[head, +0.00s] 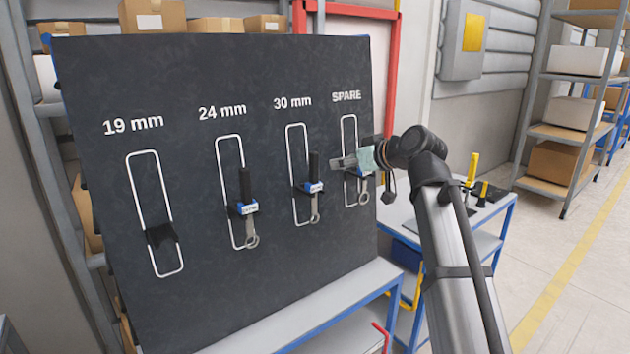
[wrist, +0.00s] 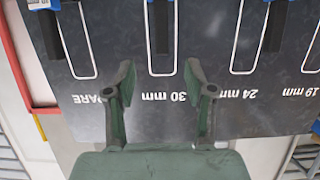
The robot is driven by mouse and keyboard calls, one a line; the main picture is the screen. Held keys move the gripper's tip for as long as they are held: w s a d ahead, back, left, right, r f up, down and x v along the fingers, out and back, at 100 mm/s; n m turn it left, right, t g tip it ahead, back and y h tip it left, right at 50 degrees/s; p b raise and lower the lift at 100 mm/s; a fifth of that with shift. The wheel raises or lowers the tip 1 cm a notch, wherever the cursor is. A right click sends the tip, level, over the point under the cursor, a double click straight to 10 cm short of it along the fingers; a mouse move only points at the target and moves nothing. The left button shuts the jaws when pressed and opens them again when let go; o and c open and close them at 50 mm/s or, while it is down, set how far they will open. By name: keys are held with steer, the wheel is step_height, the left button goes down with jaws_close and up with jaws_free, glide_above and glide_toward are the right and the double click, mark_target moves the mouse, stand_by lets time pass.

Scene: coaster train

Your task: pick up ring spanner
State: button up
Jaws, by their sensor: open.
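Three ring spanners hang ring-down on the black board (head: 200,290): the 24 mm spanner (head: 246,208), the 30 mm spanner (head: 314,188) and the SPARE spanner (head: 363,185). Each has a black handle, a blue-and-white label and a grey ring end. The 19 mm outline (head: 150,205) holds only a black holder. My gripper (head: 338,162) is open and empty in front of the board, between the 30 mm and SPARE places, partly covering the SPARE spanner. In the wrist view the open fingers (wrist: 159,78) point toward the 30 mm handle (wrist: 160,25), apart from it.
A grey bench edge (head: 340,300) runs below the board. A blue-framed table (head: 480,215) with yellow-handled tools stands to the right. A red frame (head: 392,70) rises behind the board. Shelves with boxes (head: 560,160) stand far right; the floor there is clear.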

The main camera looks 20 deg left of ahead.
mark_target(316, 165)
steer(key=p+x, duration=0.2)
steer(key=x, duration=0.7)
steer(key=p+x, duration=0.2)
steer(key=x, duration=0.1)
steer(key=p+x, duration=0.1)
steer(key=shift+w+a+r, duration=0.1)
steer(key=shift+w+a, duration=0.05)
steer(key=shift+a, duration=0.3)
steer(key=shift+w+a, duration=0.1)
jaws_close()
